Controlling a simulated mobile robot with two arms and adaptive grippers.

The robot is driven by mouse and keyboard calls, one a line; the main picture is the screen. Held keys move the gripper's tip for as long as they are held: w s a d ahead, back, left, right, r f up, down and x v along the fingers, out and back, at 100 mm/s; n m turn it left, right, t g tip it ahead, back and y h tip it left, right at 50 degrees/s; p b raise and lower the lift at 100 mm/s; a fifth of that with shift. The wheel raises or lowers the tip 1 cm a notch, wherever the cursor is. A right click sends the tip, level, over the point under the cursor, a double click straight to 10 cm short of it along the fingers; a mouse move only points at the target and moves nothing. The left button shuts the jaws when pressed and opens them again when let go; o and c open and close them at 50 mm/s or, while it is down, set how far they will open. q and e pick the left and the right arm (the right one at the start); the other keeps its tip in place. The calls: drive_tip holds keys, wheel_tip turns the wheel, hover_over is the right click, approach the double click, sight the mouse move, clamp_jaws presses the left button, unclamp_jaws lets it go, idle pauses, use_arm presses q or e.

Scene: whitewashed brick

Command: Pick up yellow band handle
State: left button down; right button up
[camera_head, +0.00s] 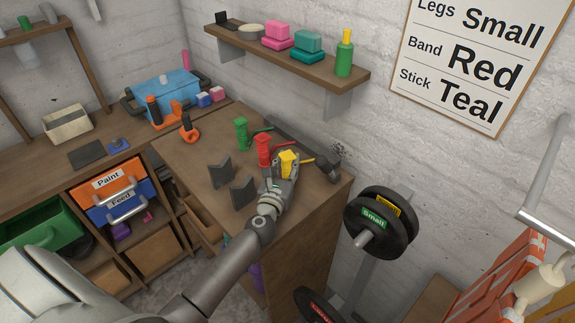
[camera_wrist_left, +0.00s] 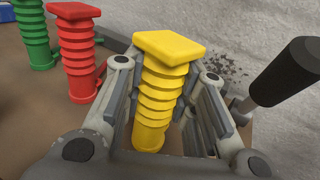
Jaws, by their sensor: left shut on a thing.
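The yellow band handle (camera_head: 288,163) is a ribbed upright piece with a flat square top, near the right end of the wooden counter. It fills the middle of the left wrist view (camera_wrist_left: 162,90). My left gripper (camera_head: 284,172) is shut on it, with fingers on both sides of the ribbed body in the left wrist view (camera_wrist_left: 160,110). A red handle (camera_head: 264,150) and a green handle (camera_head: 241,134) of the same shape stand to its left, also in the left wrist view as red (camera_wrist_left: 78,50) and green (camera_wrist_left: 33,30). My right gripper is not in view.
A dark bar (camera_head: 305,145) lies behind the handles. Two dark grey upright pieces (camera_head: 221,172) stand left of my gripper. An orange-handled tool (camera_head: 189,130) lies farther back. A weight stand with black plates (camera_head: 380,222) is right of the counter.

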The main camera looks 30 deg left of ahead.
sight(287, 157)
use_arm(q)
drive_tip(key=r+p, duration=0.1)
drive_tip(key=r, duration=0.1)
drive_tip(key=r+p, duration=0.1)
drive_tip(key=r, duration=0.1)
drive_tip(key=shift+s+p, duration=0.2)
drive_tip(key=shift+p, duration=0.1)
drive_tip(key=s+r+p, duration=0.1)
drive_tip(key=s+r, duration=0.8)
drive_tip(key=s, duration=0.4)
drive_tip(key=shift+s+d, duration=0.3)
drive_tip(key=shift+p, duration=0.35)
drive_tip(key=shift+f, duration=0.1)
